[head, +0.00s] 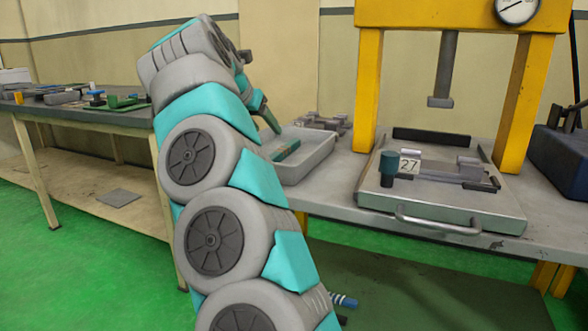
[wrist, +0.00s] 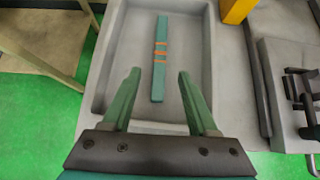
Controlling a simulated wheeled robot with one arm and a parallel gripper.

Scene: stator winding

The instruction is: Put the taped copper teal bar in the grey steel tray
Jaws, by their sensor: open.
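The teal bar (wrist: 160,75) with orange-copper bands near its middle lies flat inside the grey steel tray (wrist: 110,55). In the head view the bar (head: 287,149) also shows in the tray (head: 312,163), partly behind my arm. My gripper (wrist: 160,75) is open and empty, its two green fingers spread either side of the bar's near end in the wrist picture. The fingers look apart from the bar; their exact height above it is hard to tell. In the head view my gripper (head: 268,118) is at the tray's left side, partly hidden by my arm.
A yellow press (head: 369,90) stands right of the tray, with a plate (head: 440,205) holding a fixture and a "27" tag (head: 409,165). Grey metal parts (head: 325,122) sit behind the tray. Another table (head: 75,112) with tools stands at left.

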